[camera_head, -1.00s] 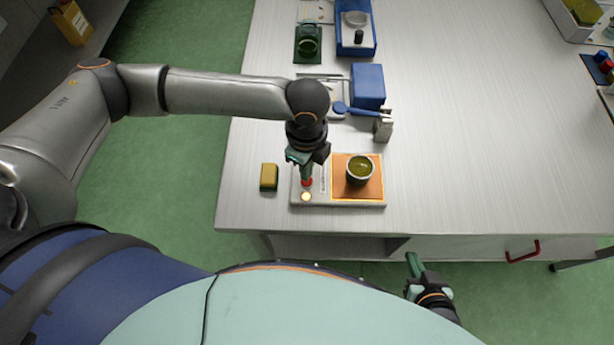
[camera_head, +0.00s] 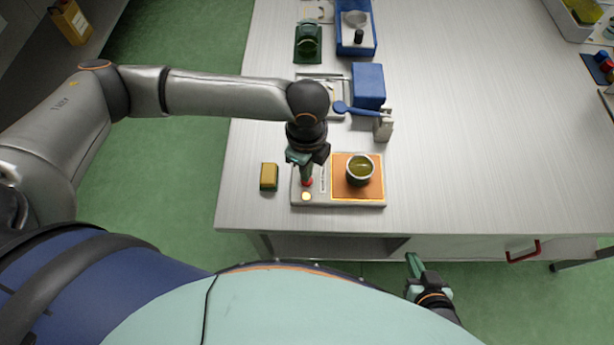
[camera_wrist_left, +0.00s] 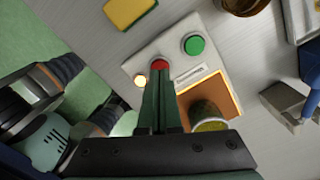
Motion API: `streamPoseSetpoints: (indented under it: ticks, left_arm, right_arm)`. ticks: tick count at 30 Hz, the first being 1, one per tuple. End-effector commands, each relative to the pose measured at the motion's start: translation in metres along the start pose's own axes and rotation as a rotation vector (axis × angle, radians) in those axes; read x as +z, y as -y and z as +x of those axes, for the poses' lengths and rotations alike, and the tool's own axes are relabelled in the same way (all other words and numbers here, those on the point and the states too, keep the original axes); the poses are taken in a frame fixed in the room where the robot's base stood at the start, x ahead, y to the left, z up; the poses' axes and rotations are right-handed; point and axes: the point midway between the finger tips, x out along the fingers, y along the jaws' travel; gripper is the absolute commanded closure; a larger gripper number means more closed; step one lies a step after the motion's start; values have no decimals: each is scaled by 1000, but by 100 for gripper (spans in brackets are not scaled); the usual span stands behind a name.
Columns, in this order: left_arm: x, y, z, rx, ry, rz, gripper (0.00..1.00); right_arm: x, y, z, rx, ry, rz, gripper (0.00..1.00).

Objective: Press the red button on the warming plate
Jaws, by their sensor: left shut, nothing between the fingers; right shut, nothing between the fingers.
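The warming plate (camera_head: 345,202) is a pale box near the front left of the table, with an orange heating pad (camera_head: 372,190). A small cup of greenish liquid (camera_head: 360,170) stands on the pad. The red button (camera_wrist_left: 159,64) shows in the left wrist view between a lit lamp (camera_wrist_left: 140,80) and a green button (camera_wrist_left: 194,45). My left gripper (camera_head: 307,181) is shut and points down, its tips at the red button and partly hiding it. Whether they touch or press it I cannot tell. My right gripper (camera_head: 412,258) is shut, low in front of the table.
A yellow sponge (camera_head: 269,176) lies just left of the plate. Behind it are a blue box (camera_head: 368,85), a blue-handled tool (camera_head: 352,109) and a small grey block (camera_head: 383,128). The table's right side is largely clear.

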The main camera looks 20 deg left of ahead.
Motion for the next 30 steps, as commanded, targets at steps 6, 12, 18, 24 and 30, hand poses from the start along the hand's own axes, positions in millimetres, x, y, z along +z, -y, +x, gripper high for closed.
streamPoseSetpoints:
  ticks: [6, 12, 18, 24, 30]
  left_arm:
    - [0, 0, 6, 0, 0, 0, 100]
    - [0, 0, 11, 0, 1, 0, 100]
    - [0, 0, 14, -1, 1, 0, 100]
    - [0, 0, 12, 0, 0, 1, 100]
    - [0, 0, -5, 1, 0, 1, 100]
  right_arm:
    - [2, 0, 2, 0, 0, 0, 100]
    - [3, 0, 3, 0, 0, 0, 100]
    - [3, 0, 3, 0, 0, 0, 100]
    - [2, 0, 2, 0, 0, 0, 100]
    - [-13, 1, -12, 0, 1, 0, 100]
